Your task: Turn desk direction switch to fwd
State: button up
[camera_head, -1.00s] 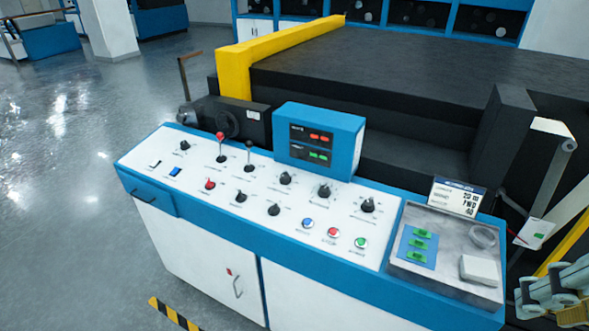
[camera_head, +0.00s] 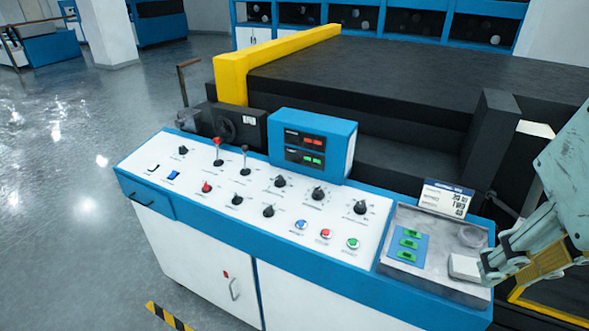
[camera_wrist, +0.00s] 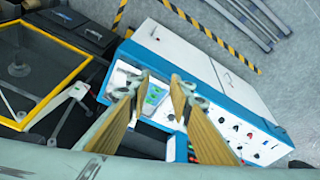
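The control desk (camera_head: 330,262) has a white sloped panel with several black rotary knobs, among them a left knob (camera_head: 183,150), a middle knob (camera_head: 280,181) and two larger right knobs (camera_head: 318,193) and (camera_head: 360,207). Their labels are too small to read, so I cannot tell which is the direction switch. My gripper (camera_head: 488,270) is at the desk's right end, by the tray and far right of the knobs. In the wrist view my gripper (camera_wrist: 158,84) is open and empty, with its fingers apart above the desk.
A grey tray (camera_head: 405,272) holds green-marked pieces, a white block (camera_head: 464,267) and a card (camera_head: 446,198). A blue display box (camera_head: 313,143) and two upright levers (camera_head: 217,150), (camera_head: 244,160) rise from the desk. A dark machine with a yellow bar (camera_head: 280,55) stands behind.

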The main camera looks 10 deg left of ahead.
jog(key=w+a+f+n+p, duration=0.1)
jog(key=w+a+f+n, duration=0.35)
jog(key=w, duration=0.65)
jog(key=w+a+f+n+h+p, duration=0.1)
jog(key=w+a+f+n, duration=0.3)
jog(key=w, duration=0.7)
jog(key=w+a+f+n+p, duration=0.15)
jog(key=w+a+n, duration=0.45)
jog(key=w, duration=0.6)
jog(key=a+f+n+p, duration=0.3)
jog(key=a+n, duration=0.2)
jog(key=a, duration=0.5)
jog(key=w+a+f+n+p, duration=0.1)
jog(key=a+f+n+p, duration=0.2)
jog(key=a+n, duration=0.3)
jog(key=a+f+n+p, duration=0.3)
jog(key=a+n, duration=0.3)
jog(key=a, duration=0.9)
jog(key=shift+p+x, duration=0.4)
jog(key=shift+x, duration=0.35)
jog(key=shift+a, duration=0.15)
jog(key=shift+w+f, duration=0.1)
